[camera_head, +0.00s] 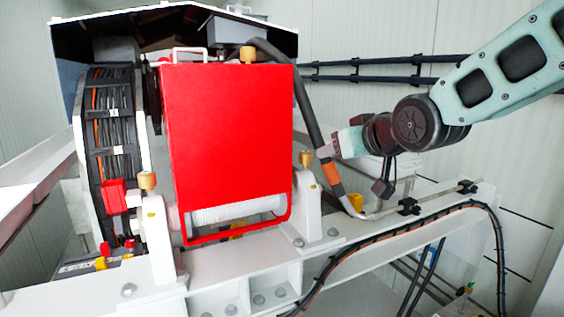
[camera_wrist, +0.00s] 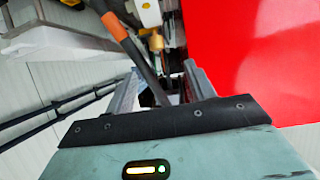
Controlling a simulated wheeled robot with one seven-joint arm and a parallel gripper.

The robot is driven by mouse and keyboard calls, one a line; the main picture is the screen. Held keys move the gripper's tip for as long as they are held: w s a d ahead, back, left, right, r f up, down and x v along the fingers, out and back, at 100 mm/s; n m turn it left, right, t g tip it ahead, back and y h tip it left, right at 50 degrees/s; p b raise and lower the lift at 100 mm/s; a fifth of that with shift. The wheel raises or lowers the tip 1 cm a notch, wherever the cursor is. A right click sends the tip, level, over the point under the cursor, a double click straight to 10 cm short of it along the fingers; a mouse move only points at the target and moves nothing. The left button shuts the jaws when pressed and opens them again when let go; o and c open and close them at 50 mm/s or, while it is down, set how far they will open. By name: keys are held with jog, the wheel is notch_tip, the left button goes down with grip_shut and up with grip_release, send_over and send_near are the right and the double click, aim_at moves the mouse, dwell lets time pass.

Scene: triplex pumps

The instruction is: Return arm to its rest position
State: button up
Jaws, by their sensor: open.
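My arm reaches in from the upper right in the head view, and my gripper (camera_head: 326,151) points left at its end, close to the dark hose (camera_head: 305,110). In the wrist view the two fingers of my gripper (camera_wrist: 162,84) stand apart. The hose (camera_wrist: 142,65), with an orange band, passes behind the gap between them in the picture. I cannot tell whether a finger touches the hose. Nothing appears held.
A large red panel (camera_head: 228,140) stands just left of my gripper and fills the right of the wrist view. A white beam (camera_head: 400,217) with cables runs below. Dark pipes (camera_head: 385,78) line the wall behind my arm. Open space lies below the forearm, at right.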

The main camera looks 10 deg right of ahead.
jog(key=s+a+f+n+g, duration=0.1)
jog(key=s+a+f+g, duration=0.25)
jog(key=s+f, duration=0.4)
jog(key=s+a+f+n+g, duration=0.1)
jog(key=s+a+f+g, duration=0.25)
jog(key=s+f, duration=0.4)
jog(key=s+d+f+n+g+h, duration=0.1)
jog(key=s+f+g, duration=0.1)
jog(key=s, duration=0.6)
jog(key=s+d+f+n+g+h, duration=0.1)
jog(key=s+g+h, duration=0.1)
jog(key=s, duration=0.6)
jog(key=shift+s+d+f+g, duration=0.3)
jog(key=shift+f+g, duration=0.05)
jog(key=shift+g, duration=0.35)
